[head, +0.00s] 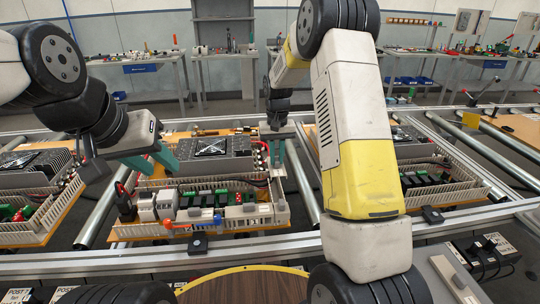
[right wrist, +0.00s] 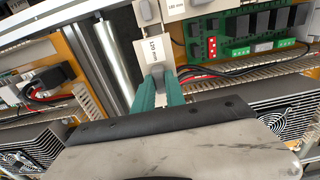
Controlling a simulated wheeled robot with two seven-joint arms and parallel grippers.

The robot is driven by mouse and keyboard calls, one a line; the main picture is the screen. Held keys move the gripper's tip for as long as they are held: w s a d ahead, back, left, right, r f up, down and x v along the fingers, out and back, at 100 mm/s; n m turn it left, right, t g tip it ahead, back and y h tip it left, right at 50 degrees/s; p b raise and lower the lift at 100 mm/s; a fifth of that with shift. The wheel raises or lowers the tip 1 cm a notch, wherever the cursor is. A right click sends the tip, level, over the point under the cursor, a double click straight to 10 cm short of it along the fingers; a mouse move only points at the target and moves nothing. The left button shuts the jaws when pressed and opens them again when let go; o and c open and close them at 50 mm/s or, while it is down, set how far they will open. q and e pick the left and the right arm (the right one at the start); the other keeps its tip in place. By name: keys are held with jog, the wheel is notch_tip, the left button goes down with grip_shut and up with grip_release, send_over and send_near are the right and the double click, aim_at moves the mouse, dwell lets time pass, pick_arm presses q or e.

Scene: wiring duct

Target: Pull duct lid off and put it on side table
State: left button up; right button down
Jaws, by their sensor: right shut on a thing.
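In the head view, the middle board carries a pale slotted wiring duct (head: 281,200) along its right and front sides. My right gripper (head: 276,163) points down over the right-hand run of the duct. In the right wrist view, its teal fingers (right wrist: 158,82) are shut on a small grey grip on the pale duct lid (right wrist: 152,50) marked 120 mm. I cannot tell whether this lid is seated or raised. My left gripper (head: 160,164) is open and empty above the board's left part. The round brown side table (head: 245,287) with a yellow rim is at the bottom, partly hidden by my arm.
Grey power units (head: 212,150), relays and wires crowd the middle board. Similar boards stand left and right on the roller conveyor (head: 100,222). A metal rail (head: 225,245) runs between the boards and the side table. The visible tabletop is clear.

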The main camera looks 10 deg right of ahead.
aim_at(277, 159)
jog(key=shift+r, duration=0.15)
jog(key=shift+r, duration=1.95)
jog(key=shift+f, duration=0.1)
